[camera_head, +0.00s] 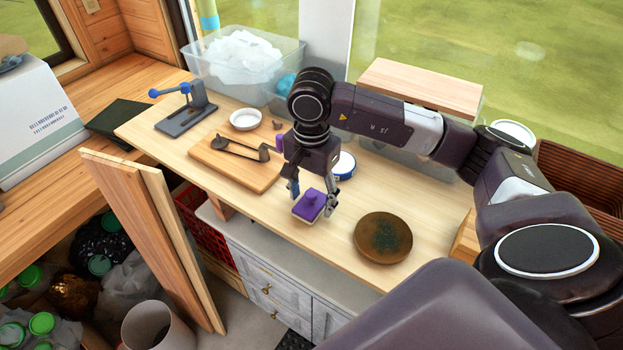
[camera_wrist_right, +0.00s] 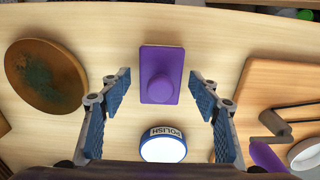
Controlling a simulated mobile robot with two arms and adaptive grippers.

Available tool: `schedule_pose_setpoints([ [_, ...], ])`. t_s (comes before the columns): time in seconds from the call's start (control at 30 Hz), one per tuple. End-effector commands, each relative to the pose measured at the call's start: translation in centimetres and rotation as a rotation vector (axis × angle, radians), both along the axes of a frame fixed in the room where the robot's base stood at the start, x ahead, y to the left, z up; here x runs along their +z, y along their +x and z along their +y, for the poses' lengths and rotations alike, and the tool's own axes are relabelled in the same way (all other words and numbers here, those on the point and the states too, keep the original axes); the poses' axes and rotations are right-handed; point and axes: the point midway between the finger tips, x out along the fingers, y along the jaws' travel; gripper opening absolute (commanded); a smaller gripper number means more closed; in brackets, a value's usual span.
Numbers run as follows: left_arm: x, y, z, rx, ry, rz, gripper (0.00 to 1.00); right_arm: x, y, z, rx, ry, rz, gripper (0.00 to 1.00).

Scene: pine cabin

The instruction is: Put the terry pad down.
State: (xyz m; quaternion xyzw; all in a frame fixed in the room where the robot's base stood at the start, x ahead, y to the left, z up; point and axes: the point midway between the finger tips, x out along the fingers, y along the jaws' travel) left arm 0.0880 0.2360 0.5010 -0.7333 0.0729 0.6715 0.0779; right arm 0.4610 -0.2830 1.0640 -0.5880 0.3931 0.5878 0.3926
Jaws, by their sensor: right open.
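The terry pad (camera_head: 309,205) is a purple rectangular block with a round knob on top. It lies knob up on the wooden worktop, near its front edge. In the right wrist view the pad (camera_wrist_right: 161,88) sits between and beyond the fingers, with bare gaps at both sides. My right gripper (camera_head: 312,199) is open above the pad, its fingers apart and holding nothing. The same gripper (camera_wrist_right: 161,82) shows both blue-padded fingers spread wide in the wrist view. My left gripper is in neither view.
A polish tin (camera_wrist_right: 163,148) stands behind the pad. A round brown disc (camera_head: 383,238) with a dark green patch lies to the right. A wooden board (camera_head: 232,168) with dark tools lies to the left. Bare worktop (camera_head: 345,205) separates pad and disc.

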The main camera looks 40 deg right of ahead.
Motion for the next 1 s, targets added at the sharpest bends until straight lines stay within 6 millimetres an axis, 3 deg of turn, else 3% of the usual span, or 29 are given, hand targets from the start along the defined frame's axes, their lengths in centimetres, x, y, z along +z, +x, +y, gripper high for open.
schedule_pose_setpoints([
  [0.03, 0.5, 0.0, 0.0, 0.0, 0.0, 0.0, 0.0, 0.6, 0.1, 0.0, 0.0, 0.0, -0.001, 0.57],
  [0.27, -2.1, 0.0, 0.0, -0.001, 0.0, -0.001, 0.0, 4.7, 0.2, 0.1, 0.001, 0.002, -0.009, 0.57],
  [0.5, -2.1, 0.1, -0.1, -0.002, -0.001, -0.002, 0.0, 9.3, 0.1, 0.0, 0.0, -0.001, -0.005, 0.57],
  [0.73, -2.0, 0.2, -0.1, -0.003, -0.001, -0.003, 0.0, 11.6, 0.1, 0.0, 0.0, 0.0, -0.002, 0.57],
  [1.0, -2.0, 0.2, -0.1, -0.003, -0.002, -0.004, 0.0, 12.2, 0.0, 0.0, 0.0, 0.001, 0.0, 0.57],
])
